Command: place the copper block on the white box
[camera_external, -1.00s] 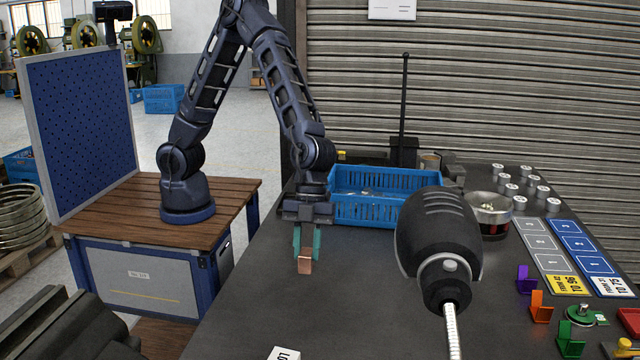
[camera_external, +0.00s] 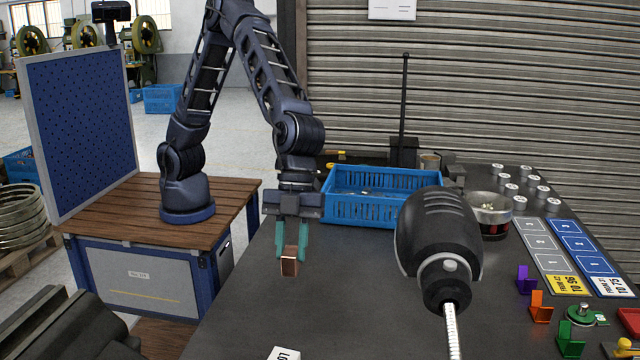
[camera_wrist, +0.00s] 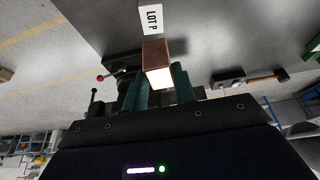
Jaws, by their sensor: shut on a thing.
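My gripper (camera_external: 291,252) has teal fingers pointing down and is shut on a copper block (camera_external: 289,264). The block is held above the dark table, left of the blue crate. In the wrist view the block (camera_wrist: 156,58) juts out from between the fingers (camera_wrist: 160,88), with a bright end face. A white box (camera_external: 284,354) with dark marking shows at the bottom edge of the external view, partly cut off. In the wrist view a white piece lettered "LOT P" (camera_wrist: 151,18) lies beyond the block, apparently the same box.
A blue crate (camera_external: 340,211) stands behind the gripper. A large black tool (camera_external: 438,235) hides part of the table to the right. Small coloured stands (camera_external: 541,308) and number cards (camera_external: 556,258) are farther right. The table (camera_external: 350,310) between block and white box looks clear.

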